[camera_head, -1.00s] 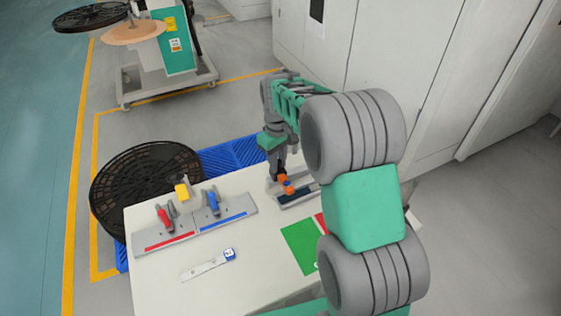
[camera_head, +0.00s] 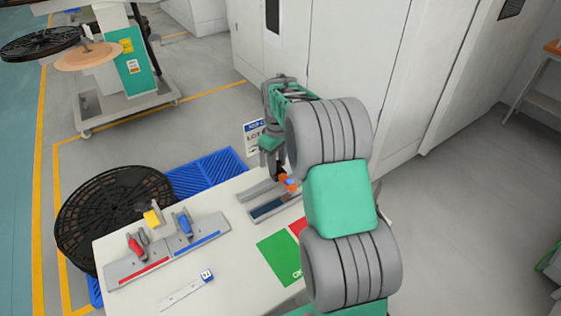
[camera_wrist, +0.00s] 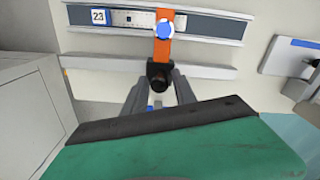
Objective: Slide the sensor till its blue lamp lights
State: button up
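The orange sensor (camera_head: 288,183) sits on the rail unit (camera_head: 258,212) at the table's far right edge. In the wrist view the orange sensor (camera_wrist: 164,48) crosses a dark strip, with a round blue-and-white lamp (camera_wrist: 165,29) on top. The lamp looks blue in the head view too, but I cannot tell whether it is lit. A black stub points from the sensor toward me. My gripper (camera_wrist: 158,78) has its fingers on both sides of this stub and appears shut on it. A label reading 23 (camera_wrist: 99,16) lies on the strip, left of the sensor.
A plate with red and blue clamps (camera_head: 168,250), a white ruler-like strip (camera_head: 185,290) and a green mat (camera_head: 280,256) with a red one beside it lie on the white table. A black reel (camera_head: 110,215) stands at left, cabinets behind.

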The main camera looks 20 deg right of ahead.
jog(key=shift+o, duration=0.9)
jog(key=shift+f, duration=0.1)
notch_tip(320, 180, up, 8)
jog(key=shift+f+b, duration=0.1)
jog(key=shift+b, duration=0.2)
jog(key=s+a+r+m+t, duration=0.1)
jog(key=s+a+r, duration=0.15)
jog(key=s, duration=0.25)
jog(key=s+a+r+m+t, duration=0.1)
jog(key=s+a+r, duration=0.1)
jog(key=s+a, duration=0.3)
jog(key=s+a+f+m, duration=0.1)
jog(key=s+f, duration=0.1)
jog(key=s, duration=0.5)
jog(key=s+a+f+m+t, duration=0.1)
jog(key=s+f+m, duration=0.1)
jog(key=s, duration=0.6)
jog(key=shift+a+m, duration=0.3)
jog(key=shift+a, duration=0.1)
